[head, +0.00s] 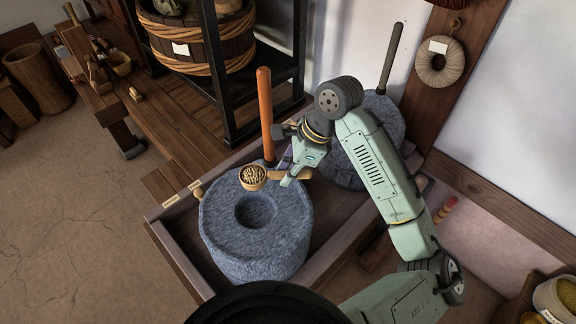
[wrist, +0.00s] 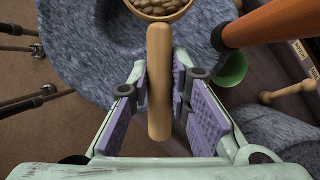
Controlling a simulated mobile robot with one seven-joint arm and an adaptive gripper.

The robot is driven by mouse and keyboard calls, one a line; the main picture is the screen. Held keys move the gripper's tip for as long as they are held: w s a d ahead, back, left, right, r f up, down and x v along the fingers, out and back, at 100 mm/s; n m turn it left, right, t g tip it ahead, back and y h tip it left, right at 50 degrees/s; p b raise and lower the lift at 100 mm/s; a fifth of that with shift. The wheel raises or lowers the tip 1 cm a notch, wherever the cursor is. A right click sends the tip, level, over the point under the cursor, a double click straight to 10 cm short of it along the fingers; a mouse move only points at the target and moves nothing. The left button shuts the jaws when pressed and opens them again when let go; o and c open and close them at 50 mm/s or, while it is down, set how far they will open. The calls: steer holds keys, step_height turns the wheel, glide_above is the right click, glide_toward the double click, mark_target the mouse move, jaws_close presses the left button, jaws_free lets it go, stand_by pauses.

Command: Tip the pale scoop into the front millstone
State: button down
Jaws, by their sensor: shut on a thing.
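The pale wooden scoop (head: 252,184) is held level above the front millstone, its bowl full of small light grains. In the wrist view its handle (wrist: 160,80) runs between the purple pads of my gripper (wrist: 160,100), and the filled bowl (wrist: 160,6) is at the top edge. My gripper (head: 290,178) is shut on the handle. The front millstone (head: 255,240) is round blue-grey stone with a central hollow, which looks empty in the head view. The bowl appears over the stone's far rim, behind the hollow.
An orange upright handle (head: 264,105) stands close behind the scoop. A second millstone (head: 380,118) with a dark handle sits behind my arm. A wooden tray (head: 160,232) surrounds the stones. A black rack (head: 225,110) with a barrel stands behind.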

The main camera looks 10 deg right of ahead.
steer(key=shift+f, duration=1.55)
steer(key=shift+f+b, duration=0.2)
steer(key=shift+b, duration=0.25)
steer(key=shift+r+t+b, duration=0.15)
steer(key=shift+t+b, duration=0.55)
steer(key=shift+b, duration=0.2)
steer(key=shift+r+b, duration=0.2)
steer(key=shift+b, duration=0.1)
steer(key=shift+r+p, duration=0.2)
steer(key=shift+p, duration=0.8)
steer(key=shift+g+p, duration=0.35)
steer(key=shift+g, duration=0.05)
